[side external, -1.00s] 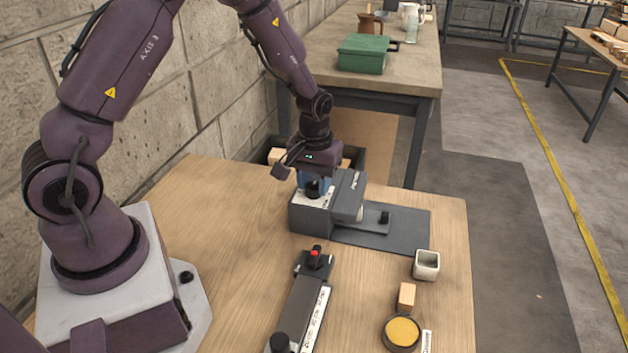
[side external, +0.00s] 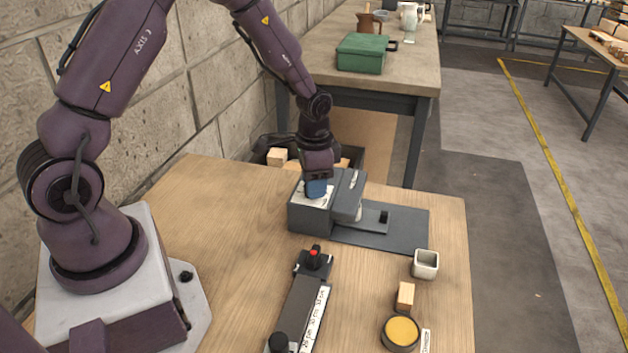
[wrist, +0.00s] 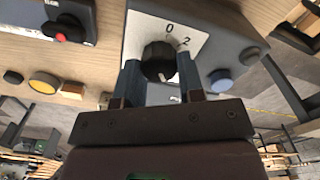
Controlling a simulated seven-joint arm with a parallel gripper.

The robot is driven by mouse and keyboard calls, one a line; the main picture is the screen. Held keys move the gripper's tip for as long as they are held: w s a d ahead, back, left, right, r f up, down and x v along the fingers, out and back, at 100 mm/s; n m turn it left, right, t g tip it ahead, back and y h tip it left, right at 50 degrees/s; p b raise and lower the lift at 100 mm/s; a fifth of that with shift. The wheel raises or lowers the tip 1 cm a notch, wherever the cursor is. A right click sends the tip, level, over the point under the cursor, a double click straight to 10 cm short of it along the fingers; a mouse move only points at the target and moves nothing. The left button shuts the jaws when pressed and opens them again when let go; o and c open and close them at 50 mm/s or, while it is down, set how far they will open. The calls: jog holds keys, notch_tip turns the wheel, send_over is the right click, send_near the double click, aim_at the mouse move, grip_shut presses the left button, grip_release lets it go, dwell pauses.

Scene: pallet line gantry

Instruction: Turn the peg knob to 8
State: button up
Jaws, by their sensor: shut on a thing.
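The peg knob is a dark round knob (wrist: 158,58) on a white dial plate (wrist: 200,25) on top of a grey box (side external: 305,219). The numerals 0 and 2 show in the wrist view; the rest of the dial is hidden, and I cannot read where the knob points. My gripper (side external: 317,190) points down over the dial. In the wrist view its blue-grey fingers (wrist: 160,68) stand on either side of the knob, shut on it. In the side view the fingers hide the knob.
A grey plate (side external: 405,233) extends right of the box. In front are a slider unit with a red-topped knob (side external: 314,257), a small cup (side external: 425,264), a wooden block (side external: 405,296) and a yellow-topped round dish (side external: 400,333). A dark bin (side external: 262,152) stands behind.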

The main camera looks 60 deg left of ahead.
jog(key=shift+m, duration=1.9)
jog(key=o, duration=0.9)
notch_tip(320, 180, up, 13)
